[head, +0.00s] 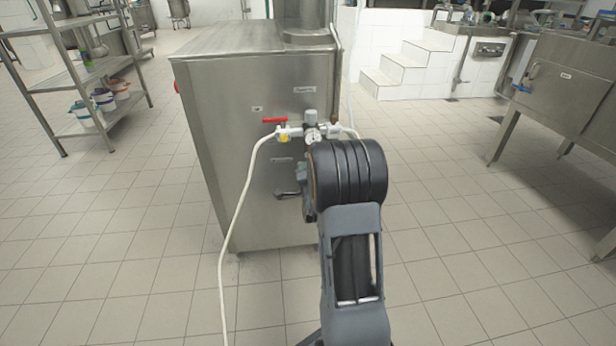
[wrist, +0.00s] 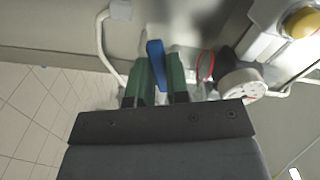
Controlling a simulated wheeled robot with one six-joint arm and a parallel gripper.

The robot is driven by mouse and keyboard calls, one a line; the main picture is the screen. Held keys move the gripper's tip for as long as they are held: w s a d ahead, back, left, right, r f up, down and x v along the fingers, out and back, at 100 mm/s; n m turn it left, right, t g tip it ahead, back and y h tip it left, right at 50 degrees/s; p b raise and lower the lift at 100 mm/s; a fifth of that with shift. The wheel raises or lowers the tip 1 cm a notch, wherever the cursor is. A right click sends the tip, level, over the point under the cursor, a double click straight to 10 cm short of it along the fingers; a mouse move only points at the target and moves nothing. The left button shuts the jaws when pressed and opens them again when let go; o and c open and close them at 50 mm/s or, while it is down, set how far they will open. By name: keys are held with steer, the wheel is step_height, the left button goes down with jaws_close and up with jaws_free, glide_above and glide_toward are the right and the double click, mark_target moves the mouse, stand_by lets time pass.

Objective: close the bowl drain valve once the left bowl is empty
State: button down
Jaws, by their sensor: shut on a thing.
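In the wrist view my gripper (wrist: 158,78) has its two green fingers shut on a blue valve handle (wrist: 155,52). The handle's tip sticks up between and beyond the fingers. Whether this handle stands open or closed I cannot tell. In the head view my dark wrist covers the gripper and the blue handle, in front of the steel cabinet (head: 225,105). I cannot make out the left bowl or its contents in either view.
A red lever (head: 274,120) and a pressure gauge (head: 312,135) sit on the cabinet's front, above a black handle (head: 287,194). The gauge (wrist: 240,84) is close right of my fingers. A white hose (head: 238,215) hangs to the floor. A shelf rack (head: 68,80) stands left.

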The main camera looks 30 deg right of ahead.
steer(key=shift+r+m+b, duration=0.2)
steer(key=shift+m+b, duration=0.3)
steer(key=shift+m, duration=0.5)
steer(key=shift+r+m+b, duration=0.2)
steer(key=shift+m+b, duration=0.25)
steer(key=shift+m, duration=0.55)
steer(key=c, duration=1.1)
jaws_free()
